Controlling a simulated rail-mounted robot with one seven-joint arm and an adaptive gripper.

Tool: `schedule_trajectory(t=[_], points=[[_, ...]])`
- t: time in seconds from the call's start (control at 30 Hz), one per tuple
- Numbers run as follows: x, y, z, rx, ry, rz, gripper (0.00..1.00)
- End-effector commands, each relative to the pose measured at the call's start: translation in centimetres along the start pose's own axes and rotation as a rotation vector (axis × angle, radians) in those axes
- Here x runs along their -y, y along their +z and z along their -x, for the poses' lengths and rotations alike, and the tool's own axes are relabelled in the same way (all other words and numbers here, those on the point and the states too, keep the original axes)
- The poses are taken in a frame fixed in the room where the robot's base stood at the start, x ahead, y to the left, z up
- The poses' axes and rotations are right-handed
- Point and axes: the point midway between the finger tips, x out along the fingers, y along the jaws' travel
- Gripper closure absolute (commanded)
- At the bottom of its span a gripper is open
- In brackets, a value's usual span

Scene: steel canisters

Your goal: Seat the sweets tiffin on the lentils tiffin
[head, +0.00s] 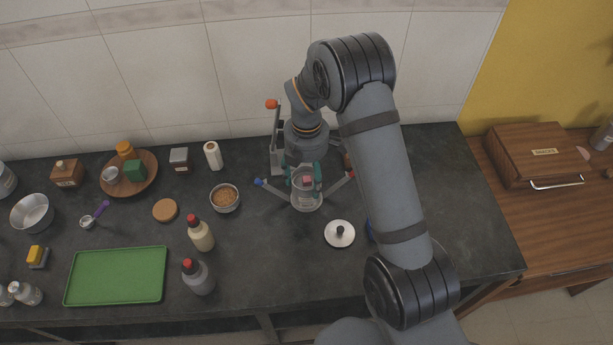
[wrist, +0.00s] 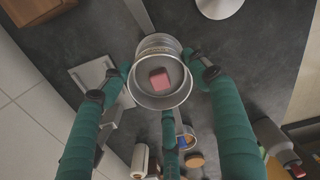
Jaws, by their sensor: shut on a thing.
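The steel sweets tiffin (wrist: 179,96), with a pink block in it, is between the teal fingers of my gripper (wrist: 156,72) in the wrist view. My gripper is shut on its sides. In the head view my gripper (head: 304,179) points down over the counter, with the pink block showing between its fingers. A ridged steel wall (wrist: 158,43) shows just past the tiffin's rim; I cannot tell if it is the lentils tiffin. A round steel wall (head: 306,202) shows under my gripper in the head view. Whether the two tiffins touch is hidden.
A lid with a black knob (head: 340,233) lies to the right. A bowl of brown grains (head: 225,197) and bottles (head: 200,234) stand left. A green tray (head: 116,276) lies farther left.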

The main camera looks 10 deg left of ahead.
Motion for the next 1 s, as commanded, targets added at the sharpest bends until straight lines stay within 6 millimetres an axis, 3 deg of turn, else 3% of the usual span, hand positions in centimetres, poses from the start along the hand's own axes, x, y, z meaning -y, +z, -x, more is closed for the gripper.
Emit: schedule_trajectory(t=[0.07, 0.1, 0.43, 0.63, 0.87, 1.0], points=[[-0.01, 0.0, 0.03, 0.0, 0.0, 0.0, 0.7], [-0.01, 0.0, 0.03, 0.0, 0.0, 0.0, 0.37], [-0.01, -0.01, 0.03, 0.0, 0.0, 0.0, 0.18], [-0.01, -0.01, 0.03, 0.0, 0.0, 0.0, 0.17], [0.0, -0.01, 0.02, 0.0, 0.0, 0.0, 0.05], [0.0, -0.01, 0.02, 0.0, 0.0, 0.0, 0.05]])
